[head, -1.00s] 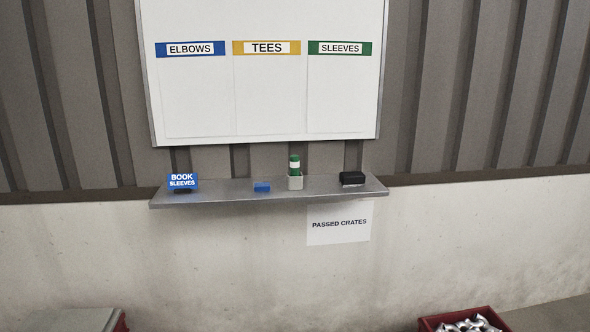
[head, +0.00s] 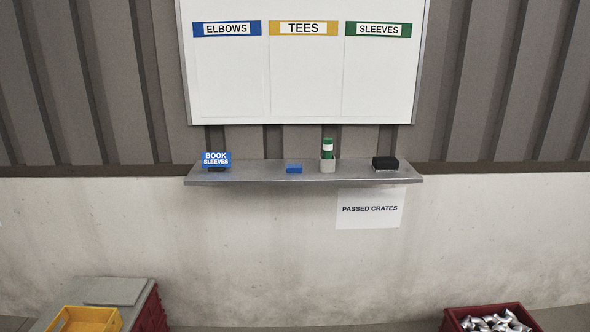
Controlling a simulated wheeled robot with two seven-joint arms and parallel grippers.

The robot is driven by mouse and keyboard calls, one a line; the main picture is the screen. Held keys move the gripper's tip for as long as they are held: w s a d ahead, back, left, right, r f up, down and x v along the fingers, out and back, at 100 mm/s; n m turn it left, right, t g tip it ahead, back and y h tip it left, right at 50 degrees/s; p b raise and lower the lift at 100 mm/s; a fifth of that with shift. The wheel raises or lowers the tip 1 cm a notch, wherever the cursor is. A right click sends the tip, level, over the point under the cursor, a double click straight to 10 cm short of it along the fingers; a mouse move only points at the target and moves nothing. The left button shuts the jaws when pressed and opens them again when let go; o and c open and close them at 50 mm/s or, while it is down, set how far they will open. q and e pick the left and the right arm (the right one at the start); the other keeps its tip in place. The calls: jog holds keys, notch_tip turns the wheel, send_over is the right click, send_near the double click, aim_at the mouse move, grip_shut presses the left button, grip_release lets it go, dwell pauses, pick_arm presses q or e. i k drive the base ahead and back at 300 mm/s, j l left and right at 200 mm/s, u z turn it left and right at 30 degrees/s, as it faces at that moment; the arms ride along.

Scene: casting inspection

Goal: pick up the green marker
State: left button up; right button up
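The green marker (head: 327,150) stands upright in a small grey holder (head: 328,166) on the metal shelf (head: 255,174), in the head view. It has a white band around it, and its lower part is hidden inside the holder. Neither of my grippers shows in the head view.
On the shelf are a blue "BOOK SLEEVES" sign (head: 216,160), a small blue block (head: 294,169) and a black block (head: 385,163). A whiteboard (head: 305,85) hangs above. Below are a red crate of metal parts (head: 455,316), a yellow tray (head: 84,318) and a lidded red crate (head: 150,314).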

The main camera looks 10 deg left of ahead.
aim_at(327, 144)
jog(key=i+l+u, duration=0.3)
jog(key=i+l, duration=0.4)
jog(key=i, duration=0.2)
jog(key=i+l+u, duration=0.25)
jog(key=i+l, duration=0.6)
jog(key=l, duration=0.1)
